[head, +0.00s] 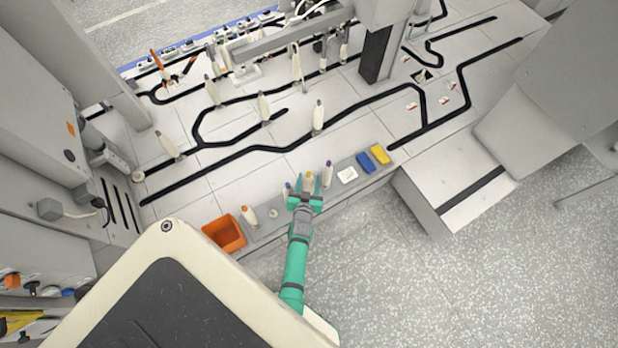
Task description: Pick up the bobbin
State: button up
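Several pale bobbins with coloured tips stand along the grey tray strip (265,228) at the front of the bench. A yellow-tipped bobbin (309,179) stands just beyond my gripper (306,186), roughly between its two fingers as seen from above. A purple-tipped bobbin (328,173) stands to its right. A dark-tipped bobbin (287,189) is at its left, and an orange-tipped bobbin (249,215) is farther left. My green gripper looks open, its fingers spread apart. I cannot tell whether a finger touches any bobbin.
An orange bin (224,233) sits at the strip's left end. More bobbins, such as one (318,116), stand on the bench among black tracks. A grey beam (290,40) crosses behind.

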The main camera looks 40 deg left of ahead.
jog(key=c, duration=0.9)
jog(key=shift+s+a, duration=0.1)
